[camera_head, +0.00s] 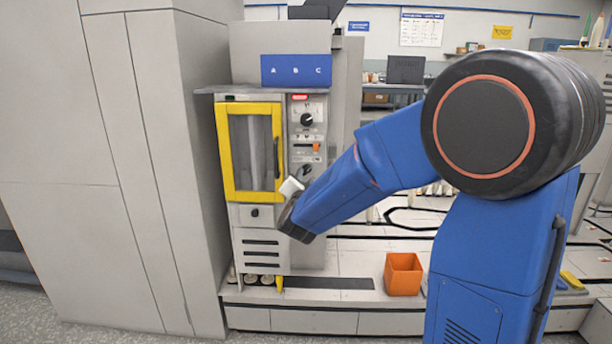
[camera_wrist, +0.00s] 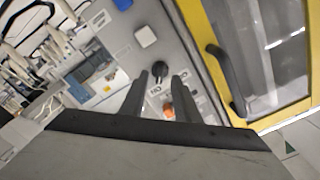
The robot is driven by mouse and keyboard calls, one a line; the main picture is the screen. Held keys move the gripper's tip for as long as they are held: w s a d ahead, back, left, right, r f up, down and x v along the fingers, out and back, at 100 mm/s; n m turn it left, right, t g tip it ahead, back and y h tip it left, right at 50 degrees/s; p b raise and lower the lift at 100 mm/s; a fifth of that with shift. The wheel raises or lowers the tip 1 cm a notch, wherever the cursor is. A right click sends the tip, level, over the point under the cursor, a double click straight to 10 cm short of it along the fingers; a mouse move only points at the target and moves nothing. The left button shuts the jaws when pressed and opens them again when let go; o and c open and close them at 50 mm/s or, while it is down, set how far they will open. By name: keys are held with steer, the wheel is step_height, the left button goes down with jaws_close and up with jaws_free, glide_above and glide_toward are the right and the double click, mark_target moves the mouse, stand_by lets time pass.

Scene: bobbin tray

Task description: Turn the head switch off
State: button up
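The machine's control panel (camera_head: 304,130) stands right of a yellow-framed door. It carries an upper black knob (camera_head: 306,119), a small orange switch (camera_head: 316,147), a lower black knob (camera_head: 305,171) and a white block (camera_head: 291,186). I cannot read which one is labelled the head switch. In the wrist view, a black knob (camera_wrist: 160,69) shows near the fingertips, and the orange switch (camera_wrist: 168,110) shows between the fingers. My gripper (camera_wrist: 160,80) is open, its two dark fingers apart with nothing held. Contact with the panel cannot be told. The head view does not show the fingers clearly.
The yellow door (camera_head: 250,150) with its dark handle (camera_wrist: 228,78) is close beside the panel. Tall grey cabinets (camera_head: 130,160) stand at the left. An orange bin (camera_head: 403,274) sits on the low platform right of the machine.

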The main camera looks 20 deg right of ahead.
mark_target(306, 172)
steer(key=shift+x, duration=1.75)
steer(key=shift+c, duration=0.2)
jaws_close()
